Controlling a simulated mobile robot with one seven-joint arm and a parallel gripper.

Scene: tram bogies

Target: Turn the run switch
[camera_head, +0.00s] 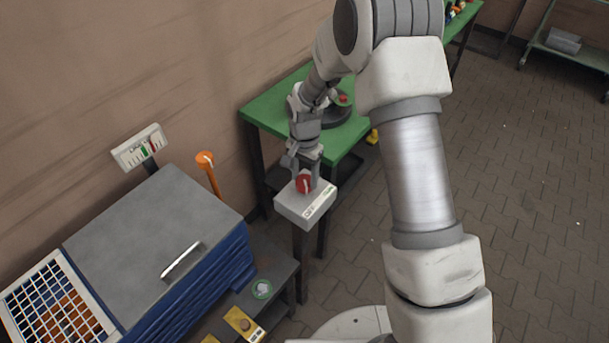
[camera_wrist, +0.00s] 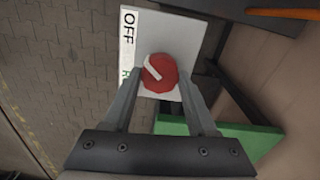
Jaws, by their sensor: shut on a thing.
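The run switch is a red round knob (camera_head: 303,184) on a pale grey box (camera_head: 290,204) that stands on a dark post. In the wrist view the knob (camera_wrist: 164,83) carries a white pointer mark, which slants toward the upper left. A white label on the box (camera_wrist: 127,28) reads OFF in black; green lettering beside it is partly hidden by a finger. My gripper (camera_head: 303,172) reaches down to the knob from above. In the wrist view its two fingers (camera_wrist: 160,72) lie on either side of the knob and are shut on it.
A green table (camera_head: 268,108) stands just behind the box. A grey-topped blue cabinet (camera_head: 140,225) with a handle (camera_head: 181,261) is at the left, with an orange-topped post (camera_head: 205,158) behind it. A low dark bench (camera_head: 265,275) is nearby.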

